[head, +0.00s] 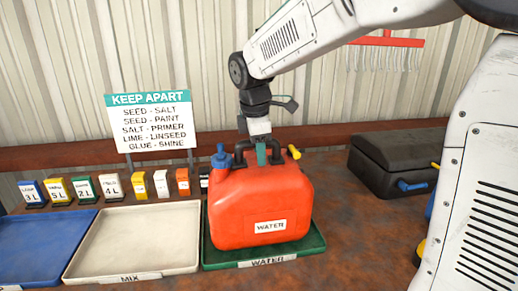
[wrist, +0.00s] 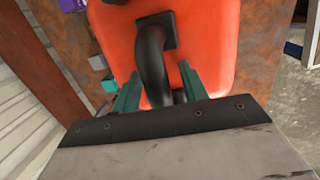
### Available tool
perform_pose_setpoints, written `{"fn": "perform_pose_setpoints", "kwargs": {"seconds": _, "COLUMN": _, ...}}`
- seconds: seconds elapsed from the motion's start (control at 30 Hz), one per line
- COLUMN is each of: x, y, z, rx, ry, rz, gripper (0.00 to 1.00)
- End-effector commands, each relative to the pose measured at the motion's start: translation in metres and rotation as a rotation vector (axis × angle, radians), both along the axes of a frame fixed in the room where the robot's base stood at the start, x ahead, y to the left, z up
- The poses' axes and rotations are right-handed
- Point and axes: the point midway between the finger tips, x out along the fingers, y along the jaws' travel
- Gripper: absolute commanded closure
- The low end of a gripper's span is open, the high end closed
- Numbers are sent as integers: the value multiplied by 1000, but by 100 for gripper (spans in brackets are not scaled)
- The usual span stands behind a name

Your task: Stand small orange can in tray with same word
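An orange-red can (head: 262,205) with a WATER label stands upright in the green tray (head: 222,262), whose front label also reads WATER. Its orange top and black handle (wrist: 152,60) fill the middle of the wrist view. My gripper (head: 262,152) is above the can, with its fingers down at the handle. In the wrist view, my gripper's teal fingers (wrist: 160,72) straddle the handle, with a narrow orange gap beside the right finger. The fingers look parted. The handle's far part is hidden behind my gripper.
A cream MIX tray (head: 135,240) and a blue tray (head: 40,245) lie to the left. Several small labelled containers line the back, beneath a KEEP APART sign (head: 150,122). A dark toolbox (head: 385,165) stands to the right. A red rack (head: 385,41) hangs on the wall.

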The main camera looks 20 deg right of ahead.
Motion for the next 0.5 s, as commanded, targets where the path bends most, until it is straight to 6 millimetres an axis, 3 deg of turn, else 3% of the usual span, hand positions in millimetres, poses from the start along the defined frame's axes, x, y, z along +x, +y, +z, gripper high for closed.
{"fn": "perform_pose_setpoints", "kwargs": {"seconds": 0.27, "x": 0, "y": 0, "z": 3, "rx": 1, "ry": -2, "rz": 0, "gripper": 57}}
{"fn": "perform_pose_setpoints", "kwargs": {"seconds": 0.5, "x": -3, "y": 5, "z": 40, "rx": 1, "ry": -5, "rz": 1, "gripper": 57}}
